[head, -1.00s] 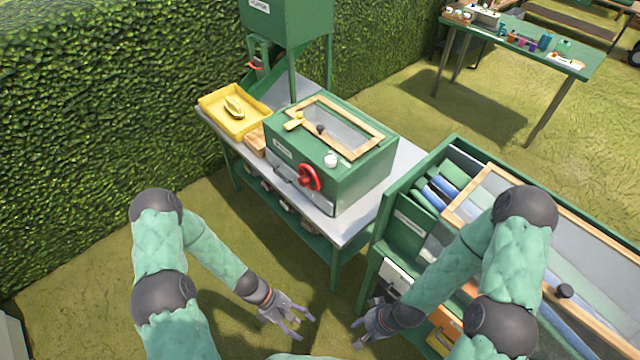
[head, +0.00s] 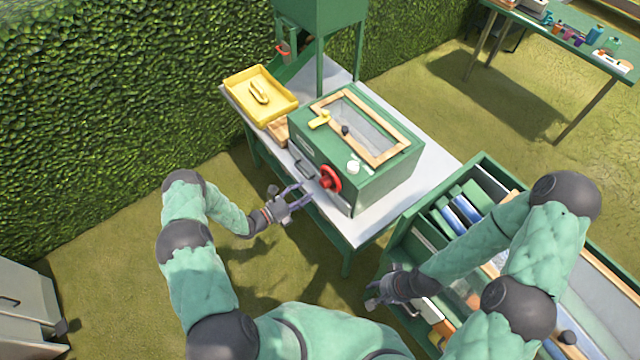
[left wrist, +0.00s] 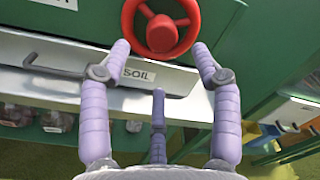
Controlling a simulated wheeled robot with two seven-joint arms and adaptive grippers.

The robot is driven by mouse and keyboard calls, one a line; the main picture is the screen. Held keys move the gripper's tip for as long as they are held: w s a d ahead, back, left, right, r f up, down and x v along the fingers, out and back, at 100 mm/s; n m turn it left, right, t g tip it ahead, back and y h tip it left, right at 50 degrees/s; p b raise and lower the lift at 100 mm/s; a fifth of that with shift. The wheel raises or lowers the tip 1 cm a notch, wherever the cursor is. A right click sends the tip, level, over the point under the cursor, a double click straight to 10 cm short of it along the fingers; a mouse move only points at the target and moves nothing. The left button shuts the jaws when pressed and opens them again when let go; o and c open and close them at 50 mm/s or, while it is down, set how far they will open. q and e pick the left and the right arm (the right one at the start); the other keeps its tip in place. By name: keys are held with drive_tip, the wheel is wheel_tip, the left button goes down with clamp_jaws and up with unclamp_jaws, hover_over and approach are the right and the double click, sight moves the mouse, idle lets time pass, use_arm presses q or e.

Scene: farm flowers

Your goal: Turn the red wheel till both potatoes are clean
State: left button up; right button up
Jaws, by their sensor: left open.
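The red wheel (head: 330,178) is on the front of a green box (head: 385,180) with a wood-framed clear lid (head: 365,125). The wheel also shows at the top of the left wrist view (left wrist: 160,28). My left gripper (head: 298,196) is open, just in front of and a little below the wheel. In the left wrist view, its spread fingers (left wrist: 160,75) point toward the wheel, which appears between and beyond the fingertips. My right gripper (head: 375,295) is low beside the right-hand cabinet; its fingers are small and partly unclear. I cannot make out any potatoes.
A yellow tray (head: 285,112) and a small wooden box (head: 277,132) stand left of the green box on the metal table (head: 405,205). A drawer labelled SOIL (left wrist: 175,78) is below the wheel. A green cabinet (head: 400,235) stands close on the right.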

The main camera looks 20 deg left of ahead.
sight(322, 185)
use_arm(q)
drive_tip(key=x, duration=0.7)
drive_tip(key=shift+s+p, duration=0.1)
drive_tip(key=shift+p, duration=0.2)
drive_tip(key=shift+c, duration=0.2)
drive_tip(key=c, duration=1.1)
